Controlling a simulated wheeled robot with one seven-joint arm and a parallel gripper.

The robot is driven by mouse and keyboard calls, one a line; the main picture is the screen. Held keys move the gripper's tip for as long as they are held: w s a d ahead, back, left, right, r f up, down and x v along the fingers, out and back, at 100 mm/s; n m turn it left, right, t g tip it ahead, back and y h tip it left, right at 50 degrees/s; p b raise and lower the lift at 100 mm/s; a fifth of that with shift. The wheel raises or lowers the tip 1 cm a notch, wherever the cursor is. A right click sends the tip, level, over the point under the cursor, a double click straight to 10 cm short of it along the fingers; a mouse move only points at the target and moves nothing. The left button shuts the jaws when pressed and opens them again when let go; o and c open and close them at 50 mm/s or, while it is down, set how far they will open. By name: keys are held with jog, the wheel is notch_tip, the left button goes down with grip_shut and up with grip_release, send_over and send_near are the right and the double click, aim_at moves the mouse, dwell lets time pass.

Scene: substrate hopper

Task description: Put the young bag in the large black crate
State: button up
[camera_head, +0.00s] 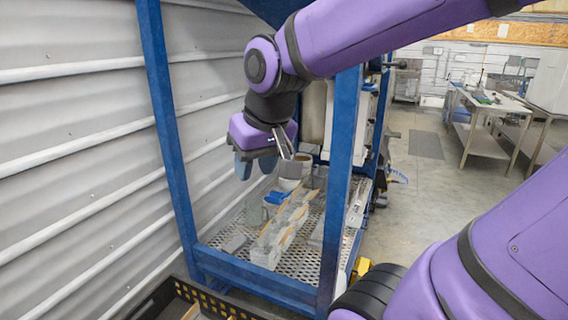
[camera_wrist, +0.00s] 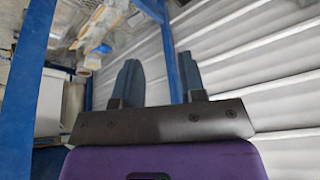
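My gripper (camera_head: 256,166) hangs inside the blue frame, above the mesh platform, with its fingers pointing down. In the wrist view the two blue-grey fingers (camera_wrist: 160,82) stand apart with nothing between them. Whitish block-like bags (camera_head: 268,252) with tan strips lie in a row on the mesh platform, below and in front of the gripper. I cannot tell which of them is the young bag. A black rim with yellow squares (camera_head: 215,303) shows at the bottom edge of the head view and may be the large black crate; most of it is cut off.
Blue posts (camera_head: 343,170) stand on both sides of my gripper. A corrugated wall (camera_head: 80,160) is close on the left. Open floor and a metal table (camera_head: 490,145) are to the right.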

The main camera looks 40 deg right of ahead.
jog(key=s+r+n+t, duration=0.1)
jog(key=s+r, duration=0.1)
jog(key=s, duration=0.5)
jog(key=shift+d, duration=0.25)
jog(key=shift+w, duration=0.1)
jog(key=shift+a, duration=0.1)
